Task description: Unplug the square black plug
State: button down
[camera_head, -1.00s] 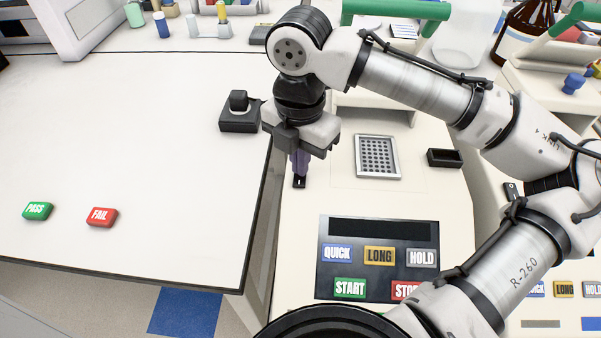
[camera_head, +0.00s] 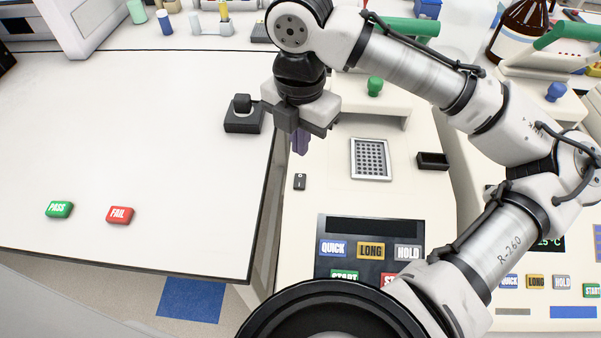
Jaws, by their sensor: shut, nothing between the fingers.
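A square black plug (camera_head: 241,103) sits upright in a low black socket block (camera_head: 243,124) on the white bench, left of my gripper. My gripper (camera_head: 300,150) points down over the left side of the nearest thermal cycler. Its purple fingers are shut with nothing visible between them. They are to the right of the plug and apart from it. A small black rocker switch (camera_head: 300,181) on the cycler's top shows just below the fingertips in the picture, clear of them.
The cycler has a grey well block (camera_head: 370,159), a black recess (camera_head: 433,162) and a button panel (camera_head: 372,228). Green PASS (camera_head: 59,209) and red FAIL (camera_head: 120,215) buttons lie on the bench. Bottles stand at the back. The bench left of the socket is clear.

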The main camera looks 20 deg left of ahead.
aim_at(242, 104)
jog(key=k, duration=1)
